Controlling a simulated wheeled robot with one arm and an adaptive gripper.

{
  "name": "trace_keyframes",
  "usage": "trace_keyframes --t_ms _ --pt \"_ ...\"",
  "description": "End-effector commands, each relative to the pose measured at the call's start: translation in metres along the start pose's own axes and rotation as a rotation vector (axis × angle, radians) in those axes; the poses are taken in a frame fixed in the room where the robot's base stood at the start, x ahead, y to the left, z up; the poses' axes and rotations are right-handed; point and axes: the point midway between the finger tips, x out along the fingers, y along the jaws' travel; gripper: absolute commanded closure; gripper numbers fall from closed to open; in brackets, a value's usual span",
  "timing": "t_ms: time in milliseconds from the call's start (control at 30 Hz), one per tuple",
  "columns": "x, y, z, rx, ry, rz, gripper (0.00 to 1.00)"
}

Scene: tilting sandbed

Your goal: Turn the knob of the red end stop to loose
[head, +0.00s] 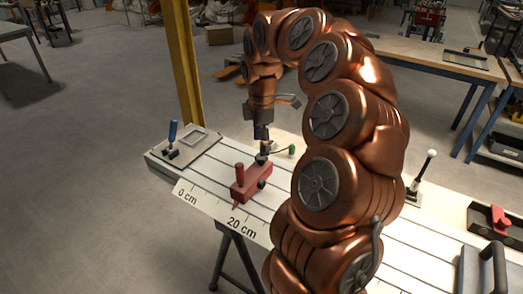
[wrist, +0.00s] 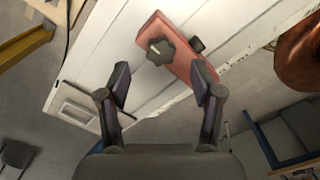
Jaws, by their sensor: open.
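The red end stop (head: 252,178) is a red block on the slotted white bed, with an upright red post at its left end. In the wrist view its red body (wrist: 178,30) carries a dark lobed knob (wrist: 160,51) with a pale mark. A second small dark knob (wrist: 197,44) shows at its side. My gripper (head: 264,150) points down above the end stop's far end. In the wrist view my gripper (wrist: 160,72) is open, its fingers spread with the lobed knob beyond and between the tips. Nothing is held. I cannot tell whether a finger touches the block.
A scale (head: 215,210) marked 0 cm and 20 cm runs along the bed's front edge. A blue-handled clamp (head: 172,138) stands at the left end. A green-tipped lever (head: 291,150) is close right of my gripper. A white-knobbed lever (head: 424,175) stands farther right.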

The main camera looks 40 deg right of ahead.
Motion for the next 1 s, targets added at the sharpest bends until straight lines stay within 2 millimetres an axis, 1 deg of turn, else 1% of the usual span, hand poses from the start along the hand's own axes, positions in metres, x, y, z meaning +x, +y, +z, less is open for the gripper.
trace_keyframes --t_ms 100,300,400,633,1000 --pt "-0.022 0.001 -0.001 0.001 0.002 0.004 0.34" --pt "-0.051 0.001 -0.001 0.000 0.000 0.002 0.34" --pt "-0.061 0.001 0.000 0.001 0.000 -0.001 0.34" --pt "-0.075 0.000 -0.001 -0.001 0.001 -0.002 0.34" --pt "-0.076 0.000 -0.001 0.000 0.001 -0.003 0.34"
